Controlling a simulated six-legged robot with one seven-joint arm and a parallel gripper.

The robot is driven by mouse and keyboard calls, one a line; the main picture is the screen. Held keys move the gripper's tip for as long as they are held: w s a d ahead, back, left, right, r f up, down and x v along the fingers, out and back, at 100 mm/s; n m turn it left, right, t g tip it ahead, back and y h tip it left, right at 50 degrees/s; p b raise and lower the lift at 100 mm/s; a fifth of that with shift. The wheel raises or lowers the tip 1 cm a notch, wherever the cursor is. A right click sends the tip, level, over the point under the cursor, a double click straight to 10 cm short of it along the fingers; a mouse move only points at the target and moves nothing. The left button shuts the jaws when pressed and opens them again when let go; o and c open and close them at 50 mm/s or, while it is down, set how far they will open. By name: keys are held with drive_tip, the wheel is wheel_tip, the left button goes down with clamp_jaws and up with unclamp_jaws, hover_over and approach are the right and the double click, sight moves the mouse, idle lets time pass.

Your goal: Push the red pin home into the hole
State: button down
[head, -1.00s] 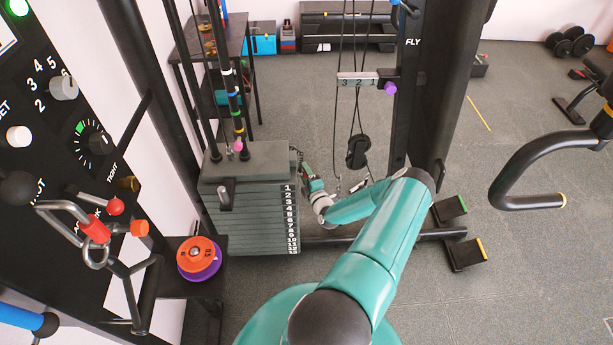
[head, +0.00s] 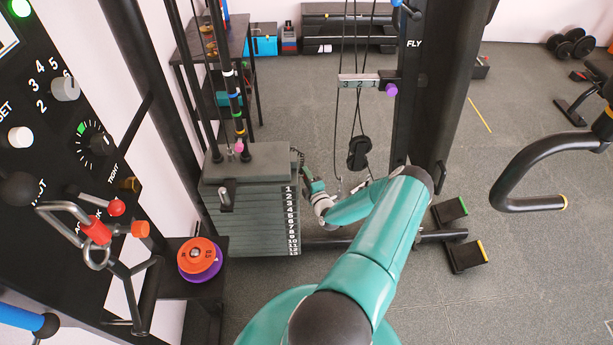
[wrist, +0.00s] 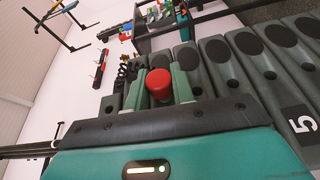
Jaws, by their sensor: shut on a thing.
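The red pin's round head (wrist: 159,86) sits between the two fingers of my gripper (wrist: 158,92) in the wrist view. The fingers are shut on it. The pin's shaft and its tip are hidden behind the head, so I cannot tell how deep it is in a hole. The grey weight stack (head: 245,225) has numbered plates; my gripper (head: 308,182) is at its upper right edge in the head view. In the wrist view the plates (wrist: 262,65) show dark round holes, and one plate bears a 5. The hole behind the pin is hidden.
A black machine upright (head: 430,100) stands right of my arm, with foot blocks (head: 466,255) on the floor. Cables and a black pulley (head: 358,153) hang behind my wrist. A control panel (head: 60,130) with knobs and handles fills the left. The floor at right is mostly open.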

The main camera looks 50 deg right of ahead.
drive_tip(key=s+d, duration=0.5)
drive_tip(key=s, duration=0.1)
drive_tip(key=shift+s+d, duration=0.25)
drive_tip(key=shift+d, duration=0.1)
idle(1.1)
idle(0.3)
drive_tip(key=shift+n, duration=0.4)
drive_tip(key=shift+f, duration=0.1)
drive_tip(key=shift+w+f, duration=0.15)
drive_tip(key=shift+f, duration=1.65)
